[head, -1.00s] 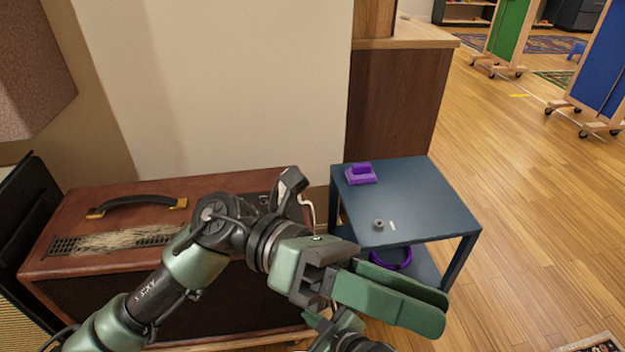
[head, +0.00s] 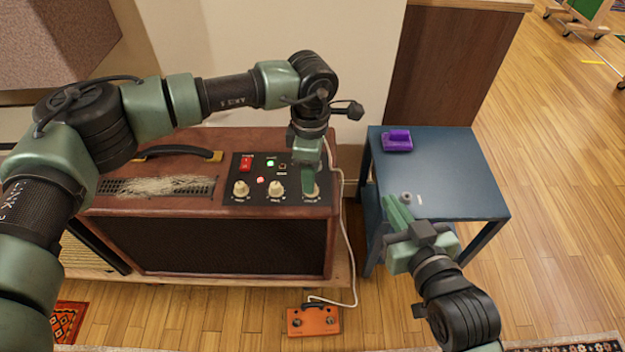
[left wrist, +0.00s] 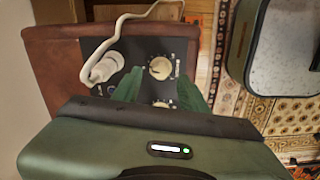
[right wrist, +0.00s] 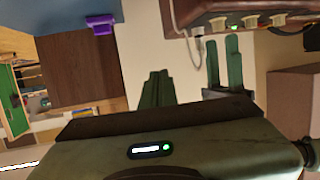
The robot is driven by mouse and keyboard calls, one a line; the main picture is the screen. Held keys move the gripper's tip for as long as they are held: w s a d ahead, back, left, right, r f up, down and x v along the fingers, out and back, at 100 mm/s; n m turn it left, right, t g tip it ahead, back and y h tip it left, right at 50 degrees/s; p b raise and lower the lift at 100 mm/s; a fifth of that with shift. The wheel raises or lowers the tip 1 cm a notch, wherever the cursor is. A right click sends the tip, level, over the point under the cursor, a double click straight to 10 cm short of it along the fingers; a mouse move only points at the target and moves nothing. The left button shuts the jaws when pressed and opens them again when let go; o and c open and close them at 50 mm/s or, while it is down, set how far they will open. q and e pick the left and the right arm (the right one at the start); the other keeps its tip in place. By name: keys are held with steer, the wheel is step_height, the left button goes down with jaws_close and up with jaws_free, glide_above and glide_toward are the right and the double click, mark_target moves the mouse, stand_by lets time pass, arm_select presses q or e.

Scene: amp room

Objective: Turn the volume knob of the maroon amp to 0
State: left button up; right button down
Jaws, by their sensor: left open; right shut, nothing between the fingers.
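The maroon amp (head: 150,195) stands at the left in the head view. Its black top panel (head: 243,170) carries a red switch (head: 246,163), lit lamps and cream knobs, including a left knob (head: 241,189) and a middle knob (head: 276,188). My left gripper (head: 310,184) points down over the right knob (head: 314,194), partly hiding it. In the left wrist view its open fingers (left wrist: 158,88) stand either side of a cream knob (left wrist: 160,68); I cannot tell whether they touch it. Labels are too small to read. My right gripper (head: 393,215) is shut and empty near the blue side table.
The blue side table (head: 455,185) holds a purple object (head: 397,140) and a small grey knob-like piece (head: 407,197). A white cable (head: 350,250) runs down the amp's right side to an orange pedal (head: 314,321) on the floor. Floor at right is open.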

arm_select(q)
steer(key=shift+f, duration=1.35)
arm_select(e)
steer(key=shift+w+a+r+t+y, duration=0.25)
steer(key=shift+r+t, duration=0.2)
steer(key=shift+r, duration=0.25)
steer(key=shift+w+a+r+t+y, duration=0.1)
steer(key=shift+w+r+t+y, duration=0.1)
steer(key=shift+r+t, duration=0.35)
steer(key=shift+r, duration=0.1)
arm_select(q)
jaws_close()
